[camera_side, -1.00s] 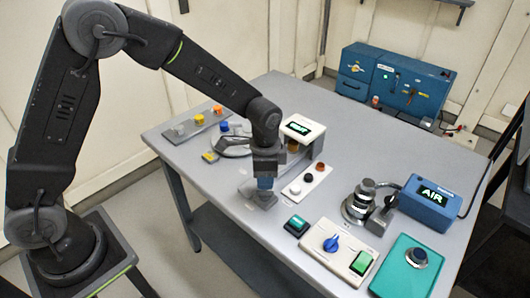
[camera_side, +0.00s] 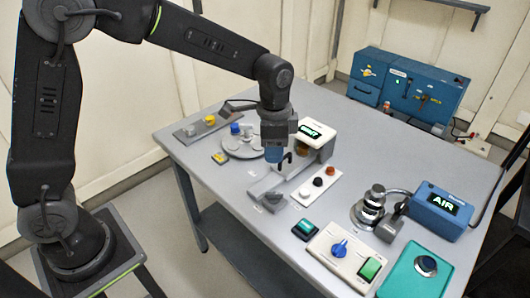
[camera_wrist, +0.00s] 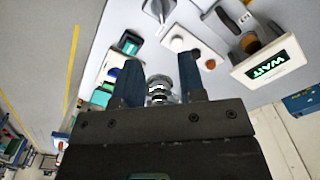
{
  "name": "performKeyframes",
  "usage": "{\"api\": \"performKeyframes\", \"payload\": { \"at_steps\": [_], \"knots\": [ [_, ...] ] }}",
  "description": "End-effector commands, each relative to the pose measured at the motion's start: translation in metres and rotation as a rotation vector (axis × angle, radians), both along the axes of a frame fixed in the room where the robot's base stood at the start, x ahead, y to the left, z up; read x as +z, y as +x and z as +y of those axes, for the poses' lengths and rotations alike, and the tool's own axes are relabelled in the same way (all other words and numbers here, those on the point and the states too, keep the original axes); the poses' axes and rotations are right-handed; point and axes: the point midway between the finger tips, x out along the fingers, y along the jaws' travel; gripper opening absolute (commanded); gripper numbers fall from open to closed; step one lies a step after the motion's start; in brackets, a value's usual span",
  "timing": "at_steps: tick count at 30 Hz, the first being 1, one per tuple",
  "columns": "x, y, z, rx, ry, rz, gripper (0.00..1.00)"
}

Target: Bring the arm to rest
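My gripper (camera_side: 281,160) hangs pointing down above the table (camera_side: 215,185), near the white unit with a lit display (camera_side: 313,133). In the wrist view its two blue fingers (camera_wrist: 161,82) stand well apart. Nothing is gripped between them; a silver knobbed device shows in the gap behind. A dark grey block (camera_side: 275,202) lies on the table just below the gripper, and the fingers look clear of it. My arm is bent, reaching over the table from the left.
A round plate with a blue-topped piece (camera_side: 236,128) stands left of the gripper. A strip with buttons (camera_side: 318,182), a blue-knob panel (camera_side: 340,248), a silver device (camera_side: 371,208), a blue box reading AIR (camera_side: 437,208) and a green pad (camera_side: 418,270) are to the right.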

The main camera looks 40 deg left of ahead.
Motion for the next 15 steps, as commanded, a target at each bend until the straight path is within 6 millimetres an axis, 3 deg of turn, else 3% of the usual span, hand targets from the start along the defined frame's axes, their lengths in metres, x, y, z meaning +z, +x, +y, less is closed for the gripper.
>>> {"api": "performKeyframes", "payload": {
  "at_steps": [5, 9, 15],
  "knots": [
    [0.043, -0.028, 0.019, 0.121, -0.019, -0.082, 0.37],
    [0.077, -0.066, 0.038, 0.265, -0.046, -0.167, 0.37],
    [0.105, -0.126, 0.061, 0.469, -0.095, -0.284, 0.37]
  ]
}}
